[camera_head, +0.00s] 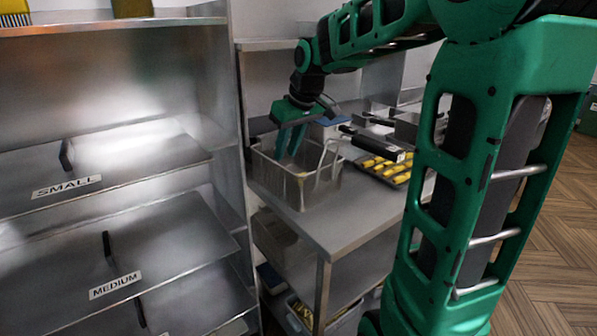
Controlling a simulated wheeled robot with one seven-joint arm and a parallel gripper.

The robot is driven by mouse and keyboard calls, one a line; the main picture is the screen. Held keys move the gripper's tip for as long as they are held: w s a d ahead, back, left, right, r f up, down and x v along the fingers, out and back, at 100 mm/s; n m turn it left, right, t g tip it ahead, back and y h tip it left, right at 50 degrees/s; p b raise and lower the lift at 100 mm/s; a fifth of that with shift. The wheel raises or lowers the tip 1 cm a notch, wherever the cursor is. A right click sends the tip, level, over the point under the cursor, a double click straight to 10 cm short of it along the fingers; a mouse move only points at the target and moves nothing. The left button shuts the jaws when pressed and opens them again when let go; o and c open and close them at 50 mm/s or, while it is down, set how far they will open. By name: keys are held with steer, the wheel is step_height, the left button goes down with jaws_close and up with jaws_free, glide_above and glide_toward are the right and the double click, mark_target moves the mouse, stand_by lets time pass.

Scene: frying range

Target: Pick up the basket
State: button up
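A wire-mesh basket (268,178) stands on the steel counter, left of centre in the head view. A wire frame and a dark handle (372,144) extend from it to the right. My green gripper (289,153) points down over the basket, with its fingertips inside or just behind the rim. The two fingers show a gap between them and look open. Nothing is seen held between them. Whether a finger touches the mesh cannot be told.
A tray of yellow food pieces (386,167) lies right of the basket on the steel counter (335,222). Steel shelves labelled SMALL (67,186) and MEDIUM (115,286) stand left. Bins sit below the counter. Wooden floor (545,235) is clear at right.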

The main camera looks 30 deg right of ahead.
steer(key=x, duration=0.9)
steer(key=shift+a+f, duration=0.2)
steer(key=shift+f, duration=0.2)
jaws_close()
stand_by(1.0)
